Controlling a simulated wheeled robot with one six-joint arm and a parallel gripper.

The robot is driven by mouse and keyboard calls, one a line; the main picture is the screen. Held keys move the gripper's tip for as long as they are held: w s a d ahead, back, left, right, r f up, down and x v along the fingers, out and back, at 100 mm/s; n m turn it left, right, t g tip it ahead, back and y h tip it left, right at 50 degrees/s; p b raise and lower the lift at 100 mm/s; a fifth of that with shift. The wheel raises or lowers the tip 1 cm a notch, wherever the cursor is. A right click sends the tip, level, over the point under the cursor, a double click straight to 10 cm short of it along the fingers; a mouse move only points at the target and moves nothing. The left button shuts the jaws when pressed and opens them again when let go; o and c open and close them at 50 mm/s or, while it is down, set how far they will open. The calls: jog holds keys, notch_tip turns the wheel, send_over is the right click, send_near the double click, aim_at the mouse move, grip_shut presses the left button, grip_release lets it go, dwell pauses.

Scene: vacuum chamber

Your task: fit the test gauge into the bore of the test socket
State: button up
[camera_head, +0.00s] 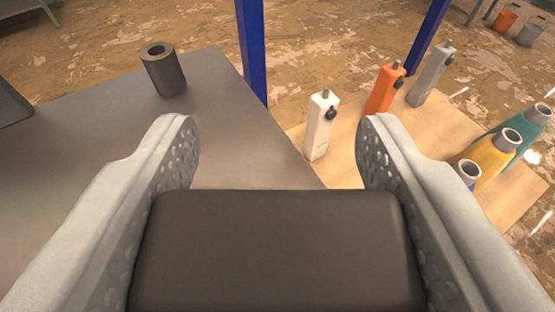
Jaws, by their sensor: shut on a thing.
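The test socket (168,76) is a dark grey upright cylinder with a round open bore on top. It stands on a grey table at the upper left. My gripper (280,135) points away from the camera, with its two pale, dimpled fingers on either side of a dark block. This block (280,250) fills the space between the fingers and appears to be the test gauge in their grip. Only its smooth top and near side show; its underside and far end are hidden. The socket is ahead of and left of my gripper, clear of it.
The grey table top (235,130) is bare around the socket. To the right, a wooden surface (355,150) holds a white (318,130), an orange (382,92) and a grey boxy container (428,80), plus several bottles (492,160). A blue post (252,50) rises behind the table.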

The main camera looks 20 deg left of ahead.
jog(key=shift+f, duration=0.2)
jog(key=o, duration=1.1)
jog(key=v, duration=1.7)
jog(key=shift+s+r, duration=0.1)
jog(key=shift+s, duration=0.1)
jog(key=s+a+f+m+t+h, duration=0.1)
jog(key=s+f, duration=0.6)
jog(key=s, duration=0.3)
jog(key=s+a+f+m+t+h, duration=0.1)
jog(key=s+f, duration=0.6)
jog(key=s, duration=0.3)
jog(key=s+a+f+m+t+h, duration=0.1)
jog(key=s+f, duration=0.7)
jog(key=s, duration=0.2)
jog(key=shift+s+a+h, duration=0.25)
jog(key=shift+a+h, duration=0.15)
